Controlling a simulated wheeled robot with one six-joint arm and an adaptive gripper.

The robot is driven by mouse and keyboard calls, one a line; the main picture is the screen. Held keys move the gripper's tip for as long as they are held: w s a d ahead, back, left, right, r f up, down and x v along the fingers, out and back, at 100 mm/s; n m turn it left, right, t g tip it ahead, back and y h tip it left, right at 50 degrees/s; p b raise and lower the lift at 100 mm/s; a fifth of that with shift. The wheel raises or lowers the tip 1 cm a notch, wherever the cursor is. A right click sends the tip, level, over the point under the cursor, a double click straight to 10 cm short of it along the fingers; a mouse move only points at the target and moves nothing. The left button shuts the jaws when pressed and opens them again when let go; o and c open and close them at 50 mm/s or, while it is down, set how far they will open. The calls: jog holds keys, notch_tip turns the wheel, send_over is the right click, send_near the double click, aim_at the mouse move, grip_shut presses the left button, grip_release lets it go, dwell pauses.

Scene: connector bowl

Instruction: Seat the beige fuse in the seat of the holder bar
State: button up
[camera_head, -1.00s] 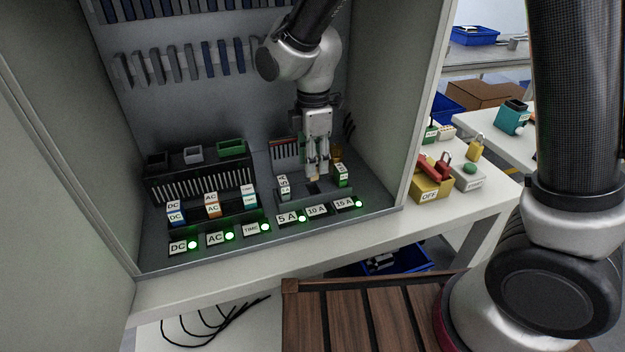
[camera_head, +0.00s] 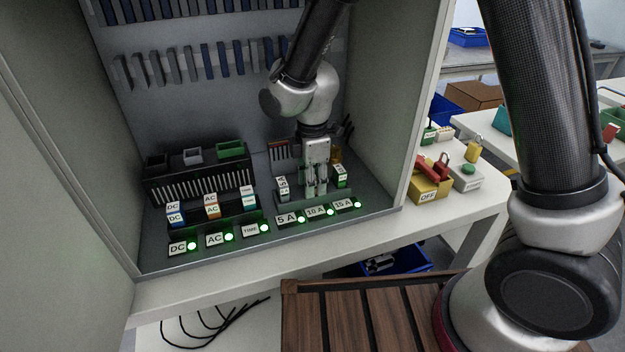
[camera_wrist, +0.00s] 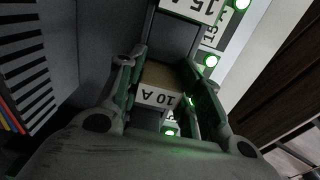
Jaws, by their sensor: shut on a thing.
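My gripper (camera_head: 316,190) points down over the middle of the holder bar (camera_head: 328,201), between two other fuses. It is shut on the beige fuse (camera_wrist: 162,78), whose white label reads 10 A in the wrist view. In the head view the fingers mostly hide the fuse. The fuse is low in the middle seat, behind the 10 A plate (camera_head: 316,212); the seat itself is hidden. The lamp (camera_head: 330,211) beside that plate glows green.
A fuse labelled 5 A (camera_head: 283,188) stands left of my gripper and a green fuse (camera_head: 341,176) stands right, both close to the fingers. Another bar with stacked DC, AC and TIME blocks (camera_head: 212,206) is to the left. Cabinet walls (camera_head: 425,100) bound the space.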

jog(key=shift+s+d+f, duration=0.15)
jog(key=shift+s+f, duration=0.1)
jog(key=shift+f, duration=0.25)
jog(key=shift+c, duration=0.8)
jog(key=o, duration=0.8)
jog(key=shift+o, duration=1.3)
jog(key=shift+w+f, duration=0.15)
notch_tip(320, 180, up, 14)
jog(key=shift+f, duration=0.25)
